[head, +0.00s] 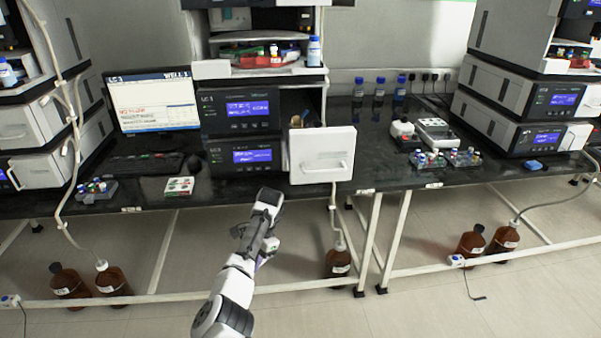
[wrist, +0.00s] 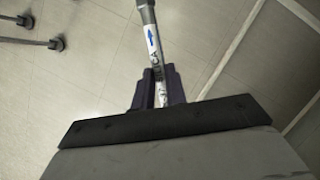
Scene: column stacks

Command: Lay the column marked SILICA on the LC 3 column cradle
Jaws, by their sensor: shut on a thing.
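In the wrist view my gripper (wrist: 159,88) is shut on a slim steel column (wrist: 150,40). In the head view my gripper (head: 262,250) is low in front of the bench edge, below the middle stack. The cradle itself cannot be made out.
A small box (head: 179,186) lies near the bench edge. Vial racks (head: 445,158) are at the right. Brown bottles (head: 338,262) stand on the floor under the bench (head: 375,178).

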